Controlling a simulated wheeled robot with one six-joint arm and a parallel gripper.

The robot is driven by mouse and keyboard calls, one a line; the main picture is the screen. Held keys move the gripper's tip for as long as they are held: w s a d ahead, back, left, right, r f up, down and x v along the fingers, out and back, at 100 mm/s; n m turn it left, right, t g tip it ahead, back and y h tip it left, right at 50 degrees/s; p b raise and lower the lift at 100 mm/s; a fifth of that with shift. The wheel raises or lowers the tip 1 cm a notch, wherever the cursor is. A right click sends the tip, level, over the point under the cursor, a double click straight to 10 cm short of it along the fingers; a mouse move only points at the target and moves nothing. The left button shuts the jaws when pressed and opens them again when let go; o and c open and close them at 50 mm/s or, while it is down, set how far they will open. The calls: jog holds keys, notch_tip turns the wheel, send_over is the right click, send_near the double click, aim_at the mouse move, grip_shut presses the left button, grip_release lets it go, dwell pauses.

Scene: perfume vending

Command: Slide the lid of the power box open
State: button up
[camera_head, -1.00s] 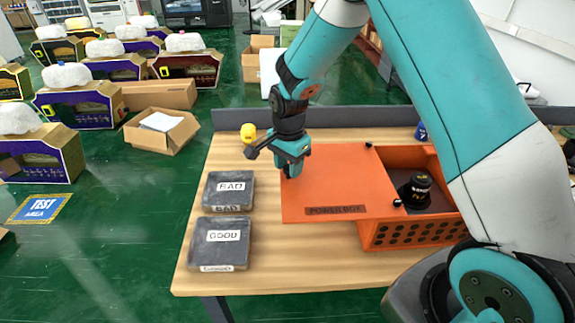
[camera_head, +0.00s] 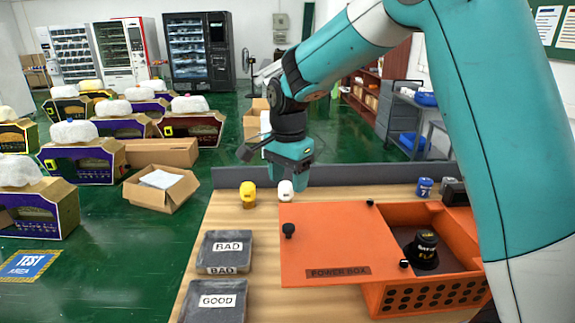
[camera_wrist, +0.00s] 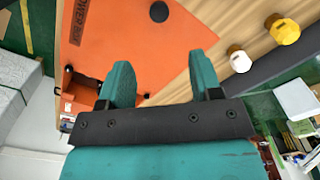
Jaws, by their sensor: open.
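The orange power box (camera_head: 425,295) stands on the table at the right. Its flat orange lid (camera_head: 340,240), labelled POWER BOX, is displaced to the left and sticks out past the box. The box's right part is uncovered and shows a black round object (camera_head: 426,250) inside. A black knob (camera_head: 289,230) stands on the lid's left end; the knob also shows in the wrist view (camera_wrist: 159,12). My gripper (camera_head: 290,184) is open and empty above and behind the lid, apart from the knob. In the wrist view, the open fingers (camera_wrist: 160,65) have the orange lid (camera_wrist: 140,50) beyond them.
Two grey trays, BAD (camera_head: 226,250) and GOOD (camera_head: 214,300), sit on the table left of the lid. A yellow bottle (camera_head: 248,195) and a white bottle (camera_head: 285,191) stand at the back, near the grey rear panel (camera_head: 345,174). A blue item (camera_head: 424,187) stands back right.

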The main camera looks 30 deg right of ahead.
jog(key=shift+r, duration=2.35)
jog(key=s+a+n+y, duration=0.1)
jog(key=s+a+n, duration=0.2)
jog(key=s+n, duration=0.4)
jog(key=s+a+n+y, duration=0.1)
jog(key=s+a+n, duration=0.3)
jog(key=s+n, duration=0.3)
jog(key=s+a+n+y, duration=0.2)
jog(key=s+n, duration=0.4)
jog(key=s, duration=0.7)
jog(key=shift+s+a+f+n+b, duration=0.35)
jog(key=shift+s+a+f+n, duration=0.05)
jog(key=shift+a, duration=0.5)
